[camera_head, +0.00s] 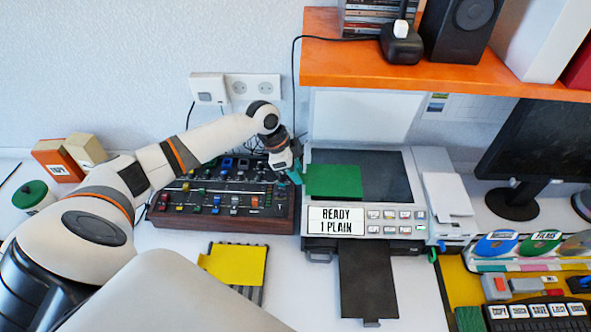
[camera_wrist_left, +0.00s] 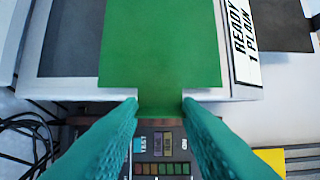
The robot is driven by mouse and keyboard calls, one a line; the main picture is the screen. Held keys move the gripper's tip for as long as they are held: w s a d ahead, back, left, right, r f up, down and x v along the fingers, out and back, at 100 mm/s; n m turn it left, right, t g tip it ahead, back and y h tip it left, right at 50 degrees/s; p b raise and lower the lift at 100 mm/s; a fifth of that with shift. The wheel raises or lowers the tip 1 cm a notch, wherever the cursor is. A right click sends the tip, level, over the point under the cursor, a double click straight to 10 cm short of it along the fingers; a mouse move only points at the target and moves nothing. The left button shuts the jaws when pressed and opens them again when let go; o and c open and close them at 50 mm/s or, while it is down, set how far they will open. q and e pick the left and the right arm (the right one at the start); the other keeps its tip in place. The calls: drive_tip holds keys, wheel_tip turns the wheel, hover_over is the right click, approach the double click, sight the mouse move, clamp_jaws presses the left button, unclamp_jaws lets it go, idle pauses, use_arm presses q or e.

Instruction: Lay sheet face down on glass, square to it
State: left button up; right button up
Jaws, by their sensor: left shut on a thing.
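The green sheet (camera_head: 333,181) lies over the left front part of the scanner's dark glass (camera_head: 385,168) and juts out past the scanner's left edge. Its upper face is plain green. My left gripper (camera_head: 298,174) is shut on the sheet's left edge. In the left wrist view the sheet (camera_wrist_left: 160,45) runs from between the teal fingertips (camera_wrist_left: 160,102) across the dark glass (camera_wrist_left: 72,38). I cannot tell whether the sheet touches the glass. The scanner lid (camera_head: 365,115) stands open at the back. My right gripper is not in view.
The display (camera_head: 336,220) reads "READY 1 PLAIN". A mixer (camera_head: 225,200) stands left of the scanner, under my left arm. An orange shelf (camera_head: 360,64) overhangs the back. A yellow sheet (camera_head: 235,263) lies in front, and white sheets (camera_head: 447,194) lie right of the glass.

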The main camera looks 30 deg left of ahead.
use_arm(q)
drive_tip(key=shift+f, duration=0.55)
drive_tip(key=o, duration=1)
drive_tip(key=shift+o, duration=0.2)
drive_tip(key=shift+r, duration=0.1)
drive_tip(key=b+v, duration=0.1)
drive_tip(key=v, duration=1.1)
drive_tip(key=shift+b, duration=0.4)
drive_tip(key=shift+d, duration=0.1)
